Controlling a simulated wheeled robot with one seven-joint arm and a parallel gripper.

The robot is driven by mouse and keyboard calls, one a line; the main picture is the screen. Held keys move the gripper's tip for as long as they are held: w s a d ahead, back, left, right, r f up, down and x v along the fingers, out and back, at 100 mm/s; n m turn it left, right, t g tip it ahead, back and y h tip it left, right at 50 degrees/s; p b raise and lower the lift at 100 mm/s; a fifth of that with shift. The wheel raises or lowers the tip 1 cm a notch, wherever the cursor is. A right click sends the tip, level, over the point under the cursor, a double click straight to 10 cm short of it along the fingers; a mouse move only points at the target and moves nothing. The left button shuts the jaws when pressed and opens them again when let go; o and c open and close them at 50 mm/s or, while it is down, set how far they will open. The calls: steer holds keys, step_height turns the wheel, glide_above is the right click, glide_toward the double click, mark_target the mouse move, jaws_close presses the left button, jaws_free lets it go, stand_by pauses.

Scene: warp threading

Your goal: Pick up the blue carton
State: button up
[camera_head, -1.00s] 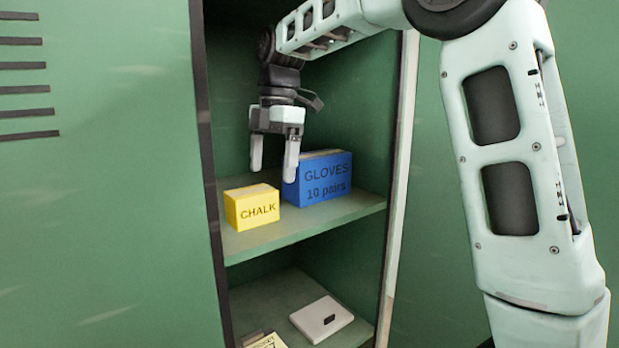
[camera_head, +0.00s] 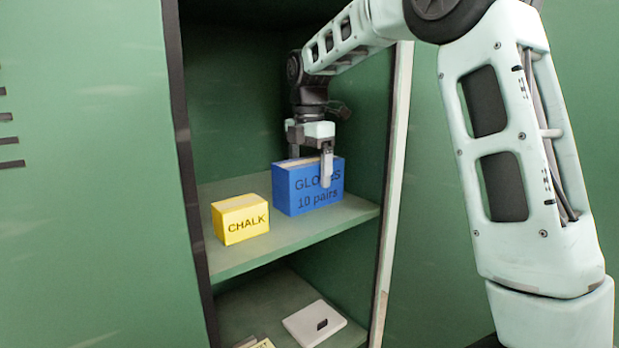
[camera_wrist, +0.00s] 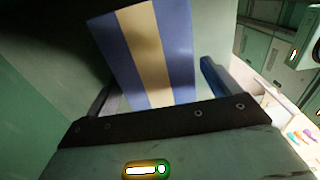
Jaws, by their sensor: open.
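The blue carton (camera_head: 291,197), marked "GLOVES 10 pairs", stands upright on the upper shelf of the green locker. My gripper (camera_head: 311,168) is open and points down over it. One finger is in front of the carton's labelled face; the other is mostly hidden behind the carton. In the wrist view the carton (camera_wrist: 178,40) shows its blue top with a tan stripe, between the open fingers (camera_wrist: 155,90). I cannot tell whether either finger touches it.
A yellow box marked "CHALK" (camera_head: 240,219) stands left of the carton on the same shelf (camera_head: 290,238). A flat white case (camera_head: 314,323) lies on the shelf below. The locker's right frame (camera_head: 394,180) is close to the carton's right.

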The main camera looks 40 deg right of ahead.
steer(key=shift+f, duration=1.4)
steer(key=c, duration=1.2)
steer(key=shift+c, duration=0.3)
steer(key=shift+r, duration=0.15)
